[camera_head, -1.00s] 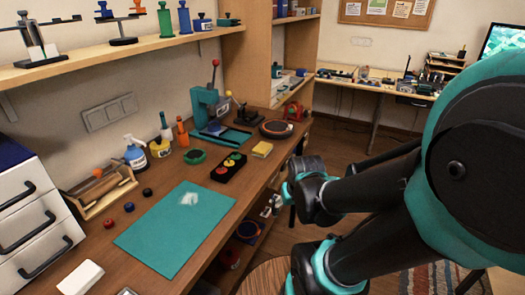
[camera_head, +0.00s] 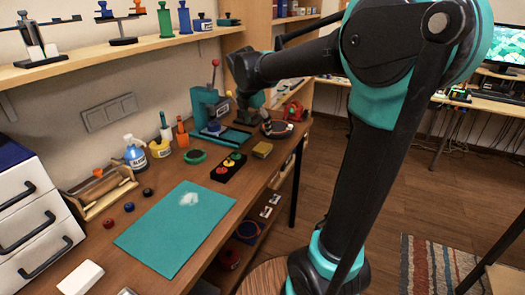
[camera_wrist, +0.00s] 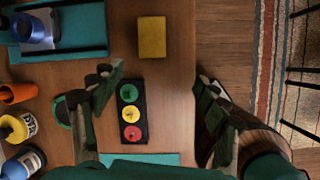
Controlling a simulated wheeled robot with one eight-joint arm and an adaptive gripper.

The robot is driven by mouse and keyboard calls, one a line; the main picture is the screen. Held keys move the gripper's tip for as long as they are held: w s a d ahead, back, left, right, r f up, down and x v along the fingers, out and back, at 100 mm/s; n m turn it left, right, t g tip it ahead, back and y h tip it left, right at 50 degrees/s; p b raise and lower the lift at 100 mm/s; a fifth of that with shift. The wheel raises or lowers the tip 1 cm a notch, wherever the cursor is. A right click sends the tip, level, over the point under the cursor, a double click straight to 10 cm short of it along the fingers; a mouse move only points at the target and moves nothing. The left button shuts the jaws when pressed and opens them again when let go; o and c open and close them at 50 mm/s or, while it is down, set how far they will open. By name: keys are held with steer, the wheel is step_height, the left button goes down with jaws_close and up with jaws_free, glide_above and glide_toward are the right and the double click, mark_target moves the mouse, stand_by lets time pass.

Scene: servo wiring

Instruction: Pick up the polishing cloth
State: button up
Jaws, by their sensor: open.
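A yellow folded rectangle, which looks like the polishing cloth (camera_head: 262,149), lies flat on the brown workbench (camera_head: 222,189) near its right edge. It shows in the wrist view (camera_wrist: 152,37) at top centre, beyond my fingertips. My gripper (camera_wrist: 160,77) is open and empty, with its fingers spread wide to either side in the wrist view. It is above the bench, and the cloth is apart from it. In the head view my arm reaches over the bench's far end, where the fingertips are hard to make out.
A black block with red, yellow and green buttons (camera_wrist: 131,113) lies near the cloth. A teal press (camera_head: 208,106) and a round dark dish (camera_head: 277,128) stand behind. A teal mat (camera_head: 170,240) with a whitish patch lies in front. Bottles stand along the wall.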

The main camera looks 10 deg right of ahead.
step_height(320, 180, up, 2)
steer(key=w+a+n, duration=0.1)
steer(key=w+n, duration=0.1)
steer(key=n, duration=0.1)
glide_above(262, 147)
steer(key=s+a, duration=0.2)
steer(key=shift+h, duration=0.3)
step_height(262, 147, down, 10)
steer(key=shift+d+f, duration=0.1)
steer(key=shift+s+x, duration=0.2)
steer(key=shift+x, duration=2.8)
steer(key=shift+d, duration=0.1)
steer(key=c, duration=1.1)
step_height(262, 147, up, 20)
